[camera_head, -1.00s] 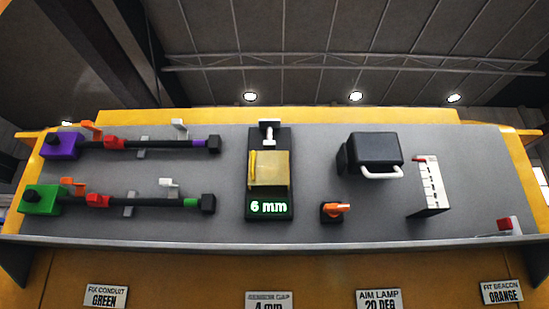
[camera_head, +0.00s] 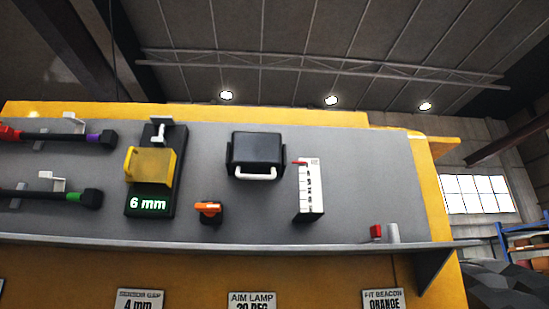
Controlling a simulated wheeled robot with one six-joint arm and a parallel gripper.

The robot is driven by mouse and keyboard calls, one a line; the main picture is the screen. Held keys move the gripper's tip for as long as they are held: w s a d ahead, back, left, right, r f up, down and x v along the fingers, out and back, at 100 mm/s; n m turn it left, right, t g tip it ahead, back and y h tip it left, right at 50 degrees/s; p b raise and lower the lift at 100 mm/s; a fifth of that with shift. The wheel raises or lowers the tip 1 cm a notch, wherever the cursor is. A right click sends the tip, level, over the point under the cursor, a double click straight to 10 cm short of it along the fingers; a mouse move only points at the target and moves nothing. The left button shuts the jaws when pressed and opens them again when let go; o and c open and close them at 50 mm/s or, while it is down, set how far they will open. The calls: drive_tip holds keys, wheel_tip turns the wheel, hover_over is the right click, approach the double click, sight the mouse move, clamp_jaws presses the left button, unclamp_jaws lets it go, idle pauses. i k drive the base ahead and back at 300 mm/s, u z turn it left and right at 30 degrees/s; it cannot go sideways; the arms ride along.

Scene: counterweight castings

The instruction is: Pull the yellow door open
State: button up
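A small yellow door-like cover (camera_head: 154,168) sits on the black gauge unit (camera_head: 141,205) on the grey panel, left of the middle. A brighter yellow upright bar (camera_head: 129,160) stands along its left edge. The cover lies over the middle of the unit, above a green display (camera_head: 148,202) reading 6 mm. A white bracket (camera_head: 159,127) shows at the unit's top. I cannot tell what is behind the cover. My gripper is not in view, so its state and distance from the cover do not show.
Right of the cover are an orange knob (camera_head: 208,208), a black lamp box (camera_head: 257,150) with a white handle, a white scale block (camera_head: 310,188) and a red-capped part (camera_head: 376,231). Dark bars (camera_head: 60,137) with clips lie left. The panel's front ledge (camera_head: 250,248) projects above labels.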

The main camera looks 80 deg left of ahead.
sight(157, 165)
drive_tip(key=z, duration=0.45)
drive_tip(key=k, duration=1.6)
drive_tip(key=u, duration=1.7)
